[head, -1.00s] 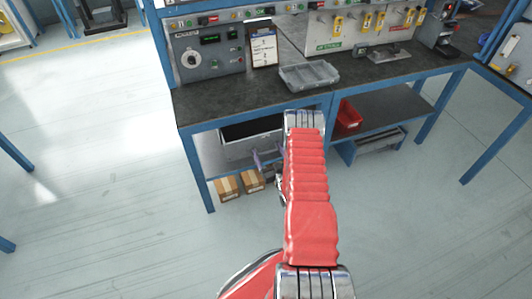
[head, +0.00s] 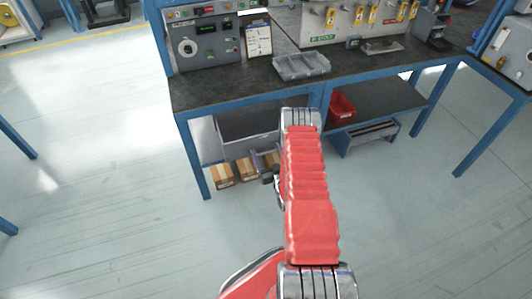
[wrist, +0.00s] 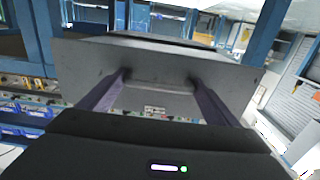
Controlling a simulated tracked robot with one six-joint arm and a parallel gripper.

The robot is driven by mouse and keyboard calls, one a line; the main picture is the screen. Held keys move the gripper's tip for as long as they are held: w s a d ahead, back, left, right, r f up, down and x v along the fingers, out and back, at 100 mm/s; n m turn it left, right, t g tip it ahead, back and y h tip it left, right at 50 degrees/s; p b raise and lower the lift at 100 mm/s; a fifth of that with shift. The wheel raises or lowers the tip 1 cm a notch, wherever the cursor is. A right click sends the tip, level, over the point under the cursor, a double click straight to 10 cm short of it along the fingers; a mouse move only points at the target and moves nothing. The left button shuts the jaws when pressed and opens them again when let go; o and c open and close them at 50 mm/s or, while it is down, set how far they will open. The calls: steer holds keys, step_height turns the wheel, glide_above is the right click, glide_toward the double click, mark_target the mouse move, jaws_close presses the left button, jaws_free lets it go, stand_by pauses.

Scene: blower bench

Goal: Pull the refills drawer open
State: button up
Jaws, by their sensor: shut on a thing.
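The refills drawer is a grey metal drawer under the bench; its plain front (wrist: 80,70) fills the upper middle of the wrist view. In the head view the drawer (head: 235,147) stands out of its housing, with a dark open inside showing above its front. A small label (wrist: 155,110) shows below the handle. My red arm hides the drawer's right end in the head view.
Cardboard boxes (head: 222,176) stand on the lower level below the drawer. A grey tray (head: 302,66) and a clipboard (head: 258,40) are on the bench top (head: 215,88). A red bin (head: 341,107) sits on the right shelf. The floor in front is clear.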

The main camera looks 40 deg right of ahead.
steer(key=shift+s+f, duration=0.1)
steer(key=shift+s, duration=0.05)
steer(key=o, duration=1.1)
steer(key=shift+c, duration=0.2)
steer(key=o, duration=0.4)
steer(key=v, duration=1.3)
steer(key=shift+s+a, duration=0.1)
steer(key=shift+s, duration=0.2)
